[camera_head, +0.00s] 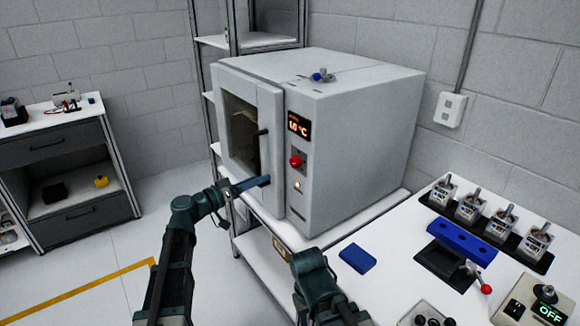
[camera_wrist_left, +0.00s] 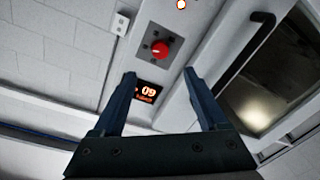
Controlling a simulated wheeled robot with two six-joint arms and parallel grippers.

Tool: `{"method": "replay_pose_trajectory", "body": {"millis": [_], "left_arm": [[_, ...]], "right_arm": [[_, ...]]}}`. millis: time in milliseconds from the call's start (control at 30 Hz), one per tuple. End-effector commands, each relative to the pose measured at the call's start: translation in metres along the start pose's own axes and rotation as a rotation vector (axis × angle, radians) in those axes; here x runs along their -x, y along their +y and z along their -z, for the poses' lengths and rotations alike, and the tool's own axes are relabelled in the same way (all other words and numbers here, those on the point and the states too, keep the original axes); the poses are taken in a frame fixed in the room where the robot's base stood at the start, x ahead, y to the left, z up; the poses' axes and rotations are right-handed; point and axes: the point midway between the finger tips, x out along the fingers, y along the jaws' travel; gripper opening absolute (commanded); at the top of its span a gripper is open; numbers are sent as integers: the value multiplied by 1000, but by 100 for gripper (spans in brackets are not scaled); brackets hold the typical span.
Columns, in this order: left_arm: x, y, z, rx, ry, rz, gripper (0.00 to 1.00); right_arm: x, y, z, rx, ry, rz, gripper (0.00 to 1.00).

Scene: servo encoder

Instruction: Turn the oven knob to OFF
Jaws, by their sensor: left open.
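The oven (camera_head: 363,125) is a light grey box with a glass door and a control strip at its front. The red knob (camera_head: 295,161) sits on the strip below a lit orange display (camera_head: 298,125). In the left wrist view the knob (camera_wrist_left: 161,49) shows beyond the fingertips, with a pale mark on it. I cannot read its setting. My left gripper (camera_head: 256,183) is open and empty in front of the oven, lower than the knob and apart from it. In the left wrist view its fingers (camera_wrist_left: 160,74) are spread. My right arm shows low in the middle; its fingers do not show.
The black door handle (camera_head: 262,142) juts out close to my left gripper. A lit button (camera_head: 297,186) is below the knob. A blue block (camera_head: 357,258) lies on the white table at right, with several devices. A blue-and-grey item (camera_head: 321,76) lies atop the oven.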

Motion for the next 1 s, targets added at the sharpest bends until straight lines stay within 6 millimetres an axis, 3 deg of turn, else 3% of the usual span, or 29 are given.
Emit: {"method": "replay_pose_trajectory", "body": {"millis": [400,600,1000], "left_arm": [[-82,-1,0,1,-3,-2,76],[-113,-1,0,1,-3,-2,76],[-131,0,-1,1,-2,0,76]], "right_arm": [[0,0,0,0,0,0,50],[0,0,0,0,0,0,50],[0,0,0,0,0,0,50]]}}
